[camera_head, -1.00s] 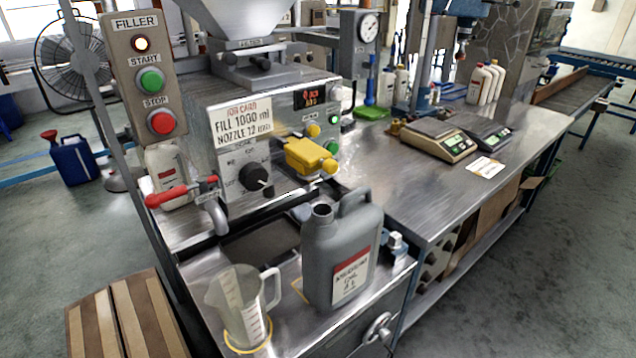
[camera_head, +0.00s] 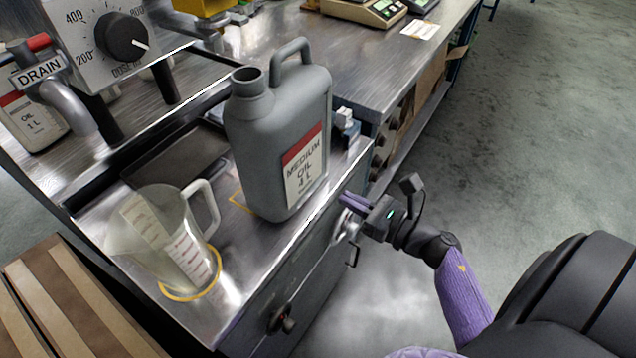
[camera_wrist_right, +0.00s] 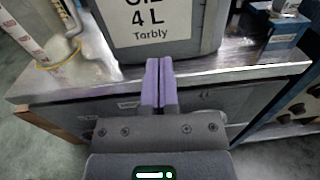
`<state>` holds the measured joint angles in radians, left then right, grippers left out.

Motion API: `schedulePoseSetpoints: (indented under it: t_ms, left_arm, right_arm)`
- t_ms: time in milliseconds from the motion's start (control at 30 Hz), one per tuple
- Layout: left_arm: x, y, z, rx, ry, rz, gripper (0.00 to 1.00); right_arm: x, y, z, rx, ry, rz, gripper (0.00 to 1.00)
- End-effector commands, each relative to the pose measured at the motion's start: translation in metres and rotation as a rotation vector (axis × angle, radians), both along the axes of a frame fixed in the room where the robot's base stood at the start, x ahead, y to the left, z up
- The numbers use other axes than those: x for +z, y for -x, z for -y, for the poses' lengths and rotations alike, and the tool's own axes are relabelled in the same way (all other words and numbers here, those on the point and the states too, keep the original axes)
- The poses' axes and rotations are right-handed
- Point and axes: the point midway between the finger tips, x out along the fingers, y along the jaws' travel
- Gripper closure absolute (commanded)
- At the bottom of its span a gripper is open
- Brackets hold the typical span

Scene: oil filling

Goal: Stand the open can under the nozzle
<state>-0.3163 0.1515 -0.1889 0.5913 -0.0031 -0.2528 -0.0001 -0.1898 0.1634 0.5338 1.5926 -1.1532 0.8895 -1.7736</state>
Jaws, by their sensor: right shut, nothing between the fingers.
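The open can (camera_head: 270,150) is a grey jug with a handle, an uncapped neck and a label reading "MEDIUM OIL 4 L". It stands upright on the metal bench top near its front edge. Its lower part and label show in the right wrist view (camera_wrist_right: 165,25). My right gripper (camera_head: 347,203) is shut and empty, in front of the bench edge and just short of the can, apart from it in the head view. Its purple fingertips (camera_wrist_right: 159,65) are together, pointing at the can's label. My left gripper is out of view.
A clear measuring jug (camera_head: 160,235) stands left of the can in a yellow ring. A dark recessed tray (camera_head: 175,160) lies behind them. The drain pipe (camera_head: 70,105) and dose dial (camera_head: 122,36) are at the upper left. A small blue-and-white item (camera_head: 345,125) sits right of the can.

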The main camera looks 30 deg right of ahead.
Motion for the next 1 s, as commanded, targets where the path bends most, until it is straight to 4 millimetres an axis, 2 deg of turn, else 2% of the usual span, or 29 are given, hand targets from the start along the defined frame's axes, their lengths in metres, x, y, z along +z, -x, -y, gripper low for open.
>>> schedulePoseSetpoints:
  t_ms: [100, 300, 467, 800, 1000]
  left_arm:
    - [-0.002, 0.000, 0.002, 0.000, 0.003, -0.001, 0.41]
    - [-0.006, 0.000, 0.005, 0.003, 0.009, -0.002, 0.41]
    - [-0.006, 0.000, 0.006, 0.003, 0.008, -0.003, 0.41]
    - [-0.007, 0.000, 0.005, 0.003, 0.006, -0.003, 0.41]
    - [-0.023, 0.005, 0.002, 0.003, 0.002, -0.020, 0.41]
  right_arm:
    - [0.000, -0.024, -0.009, 0.000, -0.002, 0.002, 1.00]
    - [-0.001, -0.054, -0.019, -0.002, -0.004, 0.000, 1.00]
    - [-0.001, -0.063, -0.023, -0.001, -0.003, -0.001, 1.00]
    - [-0.001, -0.065, -0.024, -0.001, -0.003, -0.001, 1.00]
    - [-0.005, -0.096, -0.035, 0.002, -0.002, -0.002, 1.00]
